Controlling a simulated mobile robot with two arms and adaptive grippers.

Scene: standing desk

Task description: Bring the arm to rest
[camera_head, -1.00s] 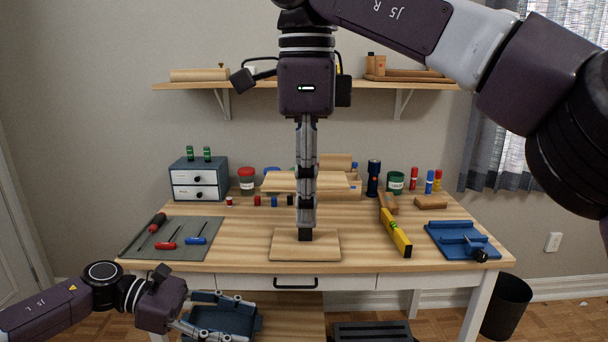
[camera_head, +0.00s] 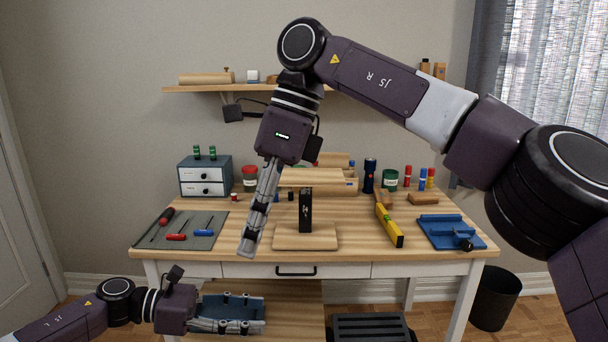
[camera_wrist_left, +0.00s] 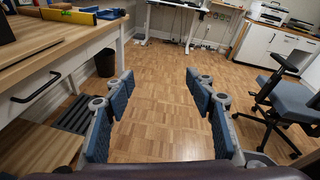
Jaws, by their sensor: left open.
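My right gripper (camera_head: 249,250) hangs from the raised right arm, tilted down and left, over the front of the desk. I see its fingers edge-on, so I cannot tell how far apart they are, and I see nothing held. To its right stands a wooden stand with a base (camera_head: 306,238), a black upright (camera_head: 305,210) and a flat wooden top (camera_head: 311,178). My left gripper (camera_head: 262,313) is low in front of the desk, below the drawers. In the left wrist view its blue-padded fingers (camera_wrist_left: 157,84) are spread and empty above the floor.
On the desk (camera_head: 350,235) lie a grey mat (camera_head: 205,240) with tools, a yellow level (camera_head: 390,225) and a blue fixture (camera_head: 450,232).

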